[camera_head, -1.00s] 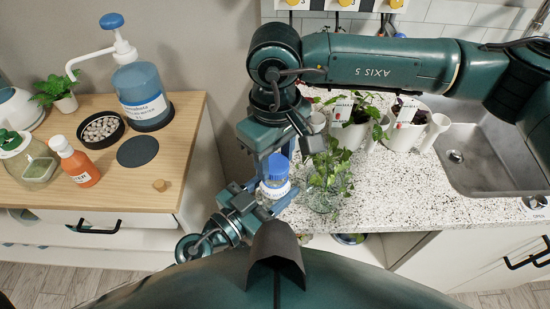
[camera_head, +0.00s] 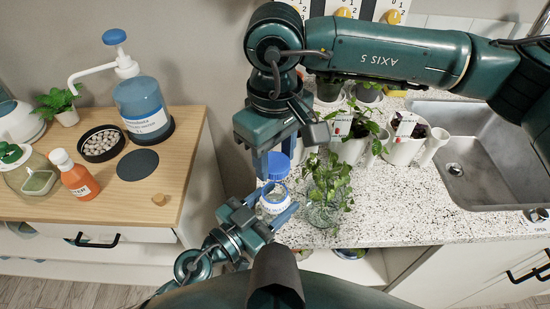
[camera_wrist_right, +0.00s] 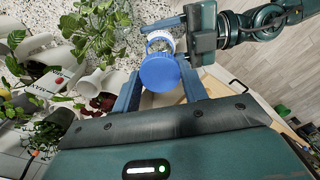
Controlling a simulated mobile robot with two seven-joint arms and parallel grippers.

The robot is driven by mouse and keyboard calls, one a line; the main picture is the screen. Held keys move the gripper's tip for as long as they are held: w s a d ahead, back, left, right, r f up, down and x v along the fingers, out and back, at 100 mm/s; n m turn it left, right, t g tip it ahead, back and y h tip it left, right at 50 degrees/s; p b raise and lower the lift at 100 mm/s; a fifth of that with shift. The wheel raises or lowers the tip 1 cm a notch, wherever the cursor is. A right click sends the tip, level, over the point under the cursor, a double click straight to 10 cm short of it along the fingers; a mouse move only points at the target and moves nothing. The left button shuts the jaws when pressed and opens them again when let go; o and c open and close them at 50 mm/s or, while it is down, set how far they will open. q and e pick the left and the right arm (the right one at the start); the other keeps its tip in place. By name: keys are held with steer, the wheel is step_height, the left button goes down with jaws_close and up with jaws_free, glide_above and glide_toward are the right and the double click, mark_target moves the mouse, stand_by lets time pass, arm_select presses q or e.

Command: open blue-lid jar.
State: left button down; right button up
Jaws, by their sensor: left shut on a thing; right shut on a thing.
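The jar (camera_head: 273,201) is a small clear jar with a white label, upright at the counter's left edge. My left gripper (camera_head: 268,208) is shut around its body from the lower left. The blue lid (camera_head: 278,163) is above the jar and looks lifted off its mouth. My right gripper (camera_head: 274,158) reaches down from above and is shut on the lid. In the right wrist view the lid (camera_wrist_right: 160,73) sits between my right gripper's fingers (camera_wrist_right: 161,88), with part of the jar (camera_wrist_right: 160,40) behind it. The jar's mouth is mostly hidden.
A leafy plant in a glass vase (camera_head: 326,205) stands close to the right of the jar. White pots (camera_head: 403,148) and a sink (camera_head: 480,150) are farther right. The wooden cabinet (camera_head: 165,190) at left holds a pump bottle (camera_head: 143,108) and an orange bottle (camera_head: 76,180).

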arm_select(q)
steer(key=c, duration=0.5)
jaws_free()
steer(key=shift+s, duration=0.1)
